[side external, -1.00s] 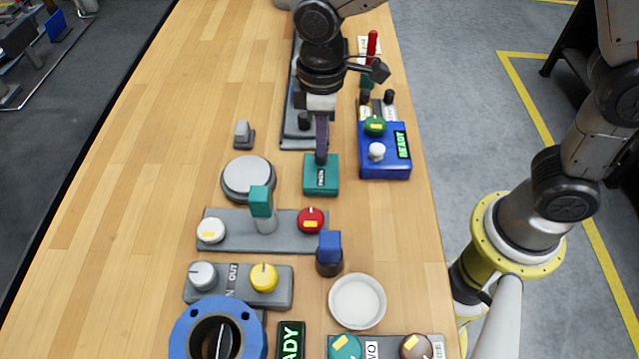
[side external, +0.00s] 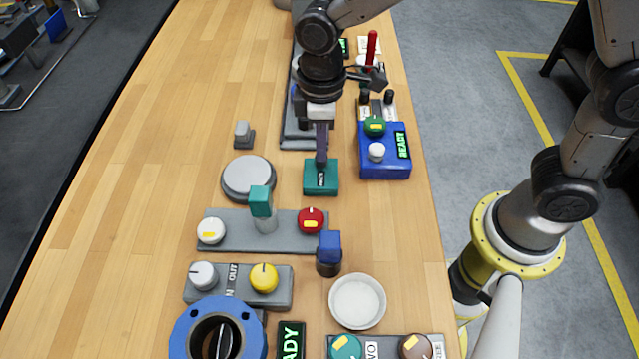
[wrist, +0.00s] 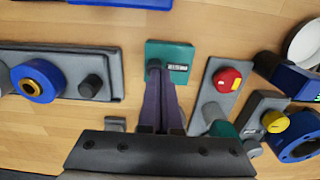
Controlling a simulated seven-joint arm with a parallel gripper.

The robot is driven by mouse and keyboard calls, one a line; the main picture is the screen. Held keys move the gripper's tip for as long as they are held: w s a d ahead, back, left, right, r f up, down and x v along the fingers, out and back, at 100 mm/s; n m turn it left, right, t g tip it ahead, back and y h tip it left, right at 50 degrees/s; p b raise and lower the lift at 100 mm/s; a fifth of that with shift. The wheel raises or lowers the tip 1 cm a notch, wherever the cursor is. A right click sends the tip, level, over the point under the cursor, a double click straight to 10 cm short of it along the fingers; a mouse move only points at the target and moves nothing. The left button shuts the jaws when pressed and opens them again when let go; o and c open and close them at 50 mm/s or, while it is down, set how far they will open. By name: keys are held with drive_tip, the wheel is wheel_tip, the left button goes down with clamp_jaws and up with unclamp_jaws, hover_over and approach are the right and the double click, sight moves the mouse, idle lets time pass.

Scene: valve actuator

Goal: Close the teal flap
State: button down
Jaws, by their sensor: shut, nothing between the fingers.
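A square teal flap (side external: 321,184) with a small dark label lies on the wooden bench, near the middle of the side view. It also shows in the wrist view (wrist: 181,52) as a flat teal square. My gripper (side external: 321,163) points down at its far edge. The fingertips (wrist: 153,66) are together with nothing between them, and they overlap the flap's edge in the wrist view. They look to be touching the flap or just above it. Whether the flap lies fully flat, and its hinge, I cannot tell.
A blue box (side external: 385,165) with green and white knobs stands close to the right. A grey round disc (side external: 249,178) lies to the left. A grey panel (side external: 282,234) with a teal-topped post (side external: 261,203) is nearer the camera. The bench's left side is clear.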

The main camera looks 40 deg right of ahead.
wheel_tip(320, 180, up, 7)
idle(1.1)
drive_tip(key=s+d+r+m+t, duration=0.4)
drive_tip(key=s+d+r, duration=0.2)
drive_tip(key=d+r, duration=0.5)
drive_tip(key=s+d+f+m, duration=0.2)
drive_tip(key=s+d, duration=0.1)
drive_tip(key=s, duration=0.2)
drive_tip(key=s+d+f+m+t, duration=0.1)
drive_tip(key=s+d+f+m, duration=0.2)
drive_tip(key=s, duration=0.3)
drive_tip(key=shift+d+f+t, duration=0.2)
drive_tip(key=shift+d+t, duration=0.05)
drive_tip(key=shift+t, duration=0.05)
idle(0.7)
